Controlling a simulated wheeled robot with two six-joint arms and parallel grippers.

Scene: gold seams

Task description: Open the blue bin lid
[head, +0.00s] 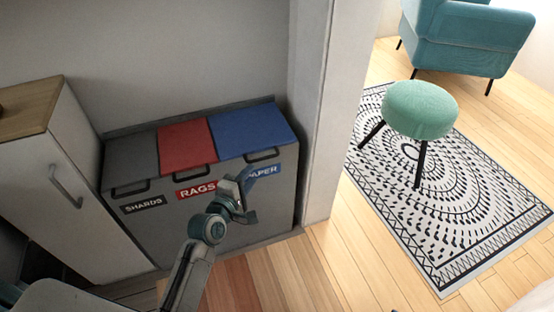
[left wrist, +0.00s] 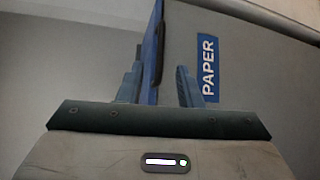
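The blue bin lid (head: 250,130) lies closed at the right end of the grey bin unit (head: 270,205). A dark handle (head: 262,155) sits at its front edge, above the blue PAPER label (head: 266,171). My left gripper (head: 248,190) is in front of the bin, just below the handle, and hides part of the label. In the left wrist view its two fingers (left wrist: 158,88) are apart, with the lid's blue edge (left wrist: 153,45) and the dark handle (left wrist: 160,55) lined up between them. Contact cannot be told. My right gripper is not in view.
A red RAGS lid (head: 186,145) and a grey SHARDS lid (head: 130,162) are closed to the left. A white cabinet (head: 60,180) stands left, a wall edge (head: 325,110) right. A green stool (head: 420,108) stands on a patterned rug (head: 470,215) farther right.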

